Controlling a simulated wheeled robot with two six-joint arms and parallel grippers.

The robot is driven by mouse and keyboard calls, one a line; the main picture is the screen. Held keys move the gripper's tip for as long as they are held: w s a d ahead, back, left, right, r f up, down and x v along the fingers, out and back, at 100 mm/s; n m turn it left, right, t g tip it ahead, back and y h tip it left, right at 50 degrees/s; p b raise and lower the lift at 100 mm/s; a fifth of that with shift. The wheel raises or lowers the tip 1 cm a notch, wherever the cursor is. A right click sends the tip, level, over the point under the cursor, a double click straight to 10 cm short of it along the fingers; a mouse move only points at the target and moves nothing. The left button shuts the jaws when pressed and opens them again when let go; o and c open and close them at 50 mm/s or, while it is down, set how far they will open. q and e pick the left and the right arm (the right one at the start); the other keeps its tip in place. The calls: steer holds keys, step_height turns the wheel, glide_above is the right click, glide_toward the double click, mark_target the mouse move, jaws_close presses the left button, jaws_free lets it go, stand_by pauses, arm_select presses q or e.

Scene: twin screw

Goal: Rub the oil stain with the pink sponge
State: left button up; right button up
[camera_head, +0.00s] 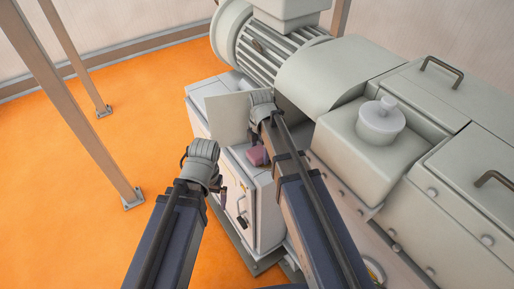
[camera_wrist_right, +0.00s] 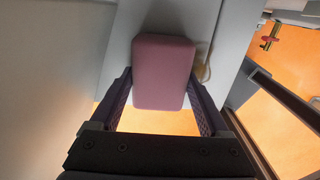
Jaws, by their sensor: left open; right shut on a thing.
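The pink sponge (camera_wrist_right: 163,72) sits between the two fingers of my right gripper (camera_wrist_right: 166,105), which is shut on it. In the head view the sponge (camera_head: 256,155) is just above or on the pale top of the cabinet; I cannot tell whether it touches. A small tan patch (camera_wrist_right: 203,71) shows right beside the sponge in the right wrist view, partly hidden by it; it may be the oil stain. My left gripper (camera_head: 217,185) is open and empty, in front of the cabinet and left of the sponge.
The white cabinet (camera_head: 262,217) has a dark handle on its front. A pale upright panel (camera_head: 227,117) stands behind the sponge. The large grey machine (camera_head: 340,75) rises at the right. Orange floor (camera_head: 60,200) is open at the left, with brown posts (camera_head: 85,110).

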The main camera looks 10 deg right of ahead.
steer(key=shift+s+d, duration=0.25)
steer(key=shift+s, duration=0.35)
steer(key=shift+s, duration=0.1)
